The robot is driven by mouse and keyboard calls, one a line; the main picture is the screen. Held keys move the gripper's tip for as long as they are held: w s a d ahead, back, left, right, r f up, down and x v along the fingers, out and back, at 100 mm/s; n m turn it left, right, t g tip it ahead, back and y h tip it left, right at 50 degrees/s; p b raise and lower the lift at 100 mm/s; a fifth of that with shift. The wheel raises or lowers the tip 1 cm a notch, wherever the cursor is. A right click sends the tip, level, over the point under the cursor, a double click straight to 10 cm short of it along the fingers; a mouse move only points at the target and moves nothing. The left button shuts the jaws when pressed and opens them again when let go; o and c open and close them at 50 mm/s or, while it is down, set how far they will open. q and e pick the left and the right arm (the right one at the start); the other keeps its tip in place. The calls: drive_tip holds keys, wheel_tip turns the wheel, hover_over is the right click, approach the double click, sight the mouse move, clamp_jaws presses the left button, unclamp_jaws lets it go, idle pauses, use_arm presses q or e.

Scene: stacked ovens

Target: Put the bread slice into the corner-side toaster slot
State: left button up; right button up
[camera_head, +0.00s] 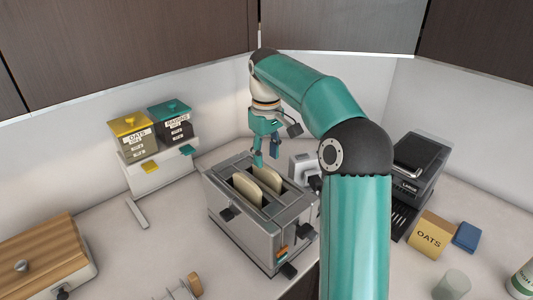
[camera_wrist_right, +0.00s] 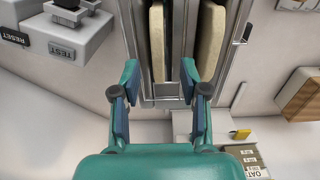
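A metal toaster (camera_head: 236,226) stands on the counter; it also shows in the wrist view (camera_wrist_right: 182,52). Two bread slices stand upright in its slots, a left slice (camera_head: 246,191) and a right slice (camera_head: 268,179) in the head view. In the wrist view the right slice (camera_wrist_right: 157,42) lies between my fingers in the picture, and the left slice (camera_wrist_right: 209,42) is right of them. My right gripper (camera_head: 266,152) is open and empty near the toaster's far end; its spread fingers show in the wrist view (camera_wrist_right: 160,70). My left gripper is out of view.
A white device (camera_head: 303,163) with TEST and RESET buttons stands right of the toaster. A stand with yellow and teal lidded boxes (camera_head: 133,139) is behind left. A wooden-topped box (camera_head: 45,257) is at left. A black machine (camera_head: 416,160) and an oats box (camera_head: 431,234) are at right.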

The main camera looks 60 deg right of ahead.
drive_tip(key=shift+r, duration=0.1)
wheel_tip(320, 180, up, 7)
idle(0.7)
drive_tip(key=shift+r, duration=0.1)
idle(0.4)
